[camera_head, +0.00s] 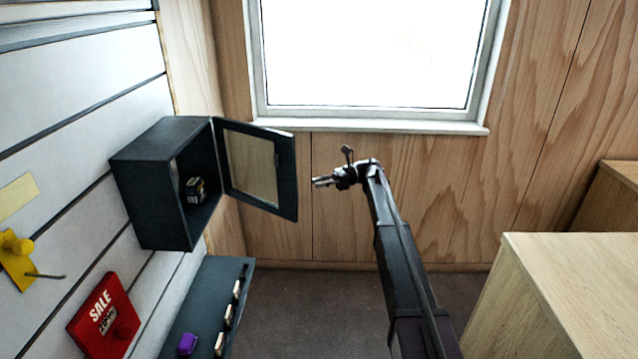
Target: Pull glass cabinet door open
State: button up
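The dark wall cabinet (152,192) hangs on the slatted wall at left. Its glass door (287,178), a dark frame around a clear pane, stands swung wide open toward the right, hinged at the cabinet's far side. A small dark box with a pale label (195,190) sits inside the cabinet. My gripper (318,182) is just right of the door's free edge, pointing left, with a visible gap between it and the door. Nothing shows between its fingers, but they are too small to tell how far apart they are.
A red SALE sign (104,316) and a yellow hook (17,262) are on the slatted wall. A wooden counter (575,290) stands at right. The floor between is clear.

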jog(key=s+f+t+h, duration=0.1)
jog(key=s+f, duration=0.1)
jog(key=s, duration=0.1)
jog(key=s+d+f+n+t+h, duration=0.1)
jog(key=s+f, duration=0.1)
jog(key=s, duration=0.2)
jog(key=s+d+f+n+t+h, duration=0.1)
jog(key=s+f, duration=0.2)
jog(key=shift+s+d+f, duration=0.1)
jog(key=shift+s+d, duration=0.1)
grip_shut()
jog(key=s+d+f+n+t+h, duration=0.2)
jog(key=s+d+f+n+h, duration=0.3)
jog(key=s+d, duration=0.4)
jog(key=s+d+f+n+t+h, duration=0.3)
jog(key=s+d+f+n+h, duration=0.2)
jog(key=s+d, duration=0.5)
jog(key=s+f+h, duration=0.1)
jog(key=s+h, duration=0.1)
jog(key=s, duration=0.2)
jog(key=shift+s+n+h, duration=0.3)
jog(key=shift+h, duration=0.1)
jog(key=shift+f, duration=0.1)
